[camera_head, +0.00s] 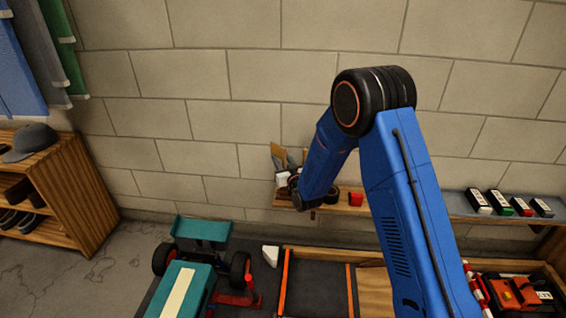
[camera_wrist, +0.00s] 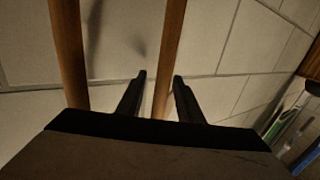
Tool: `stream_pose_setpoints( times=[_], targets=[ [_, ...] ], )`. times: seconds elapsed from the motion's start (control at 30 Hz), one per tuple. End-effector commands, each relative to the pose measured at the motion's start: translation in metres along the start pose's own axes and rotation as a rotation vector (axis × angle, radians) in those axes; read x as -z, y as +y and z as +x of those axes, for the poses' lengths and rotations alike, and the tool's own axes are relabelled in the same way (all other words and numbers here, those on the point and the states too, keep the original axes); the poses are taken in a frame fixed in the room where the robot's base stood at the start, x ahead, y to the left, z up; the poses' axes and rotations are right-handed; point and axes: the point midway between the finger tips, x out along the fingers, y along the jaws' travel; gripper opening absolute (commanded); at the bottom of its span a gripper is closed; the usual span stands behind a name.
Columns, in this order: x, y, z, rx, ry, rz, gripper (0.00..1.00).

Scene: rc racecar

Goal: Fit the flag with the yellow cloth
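Two upright wooden sticks, probably flag poles, show in the wrist view: one (camera_wrist: 68,50) left of my gripper and one (camera_wrist: 172,45) running between its fingers. My gripper (camera_wrist: 160,77) has its two black fingers apart around the right-hand stick, which looks nearer the right finger. I cannot tell whether they touch. No cloth shows in the wrist view. In the head view, my blue arm reaches to the wall shelf, where small tan and grey pieces (camera_head: 281,155), perhaps cloths, stand beside my wrist. I cannot pick out a clearly yellow one. The fingers are hidden there.
The teal racecar (camera_head: 183,287) with its rear wing (camera_head: 202,229) stands at the lower left. The narrow wooden shelf (camera_head: 335,207) carries a red block (camera_head: 356,199). Several small boxes (camera_head: 502,202) stand at right. A wooden shoe rack (camera_head: 75,200) is at far left.

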Motion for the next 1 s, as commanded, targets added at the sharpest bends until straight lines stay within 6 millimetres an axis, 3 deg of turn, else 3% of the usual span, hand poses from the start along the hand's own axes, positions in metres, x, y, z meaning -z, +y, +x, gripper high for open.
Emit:
stream_pose_setpoints(
  times=[0.27, 0.8, 1.0],
  targets=[
    [0.000, 0.000, -0.029, 0.000, -0.001, 0.000, 0.33],
    [0.000, 0.000, -0.135, 0.000, -0.001, 0.000, 0.33],
    [-0.001, 0.000, -0.162, 0.000, -0.001, 0.000, 0.33]
  ],
)
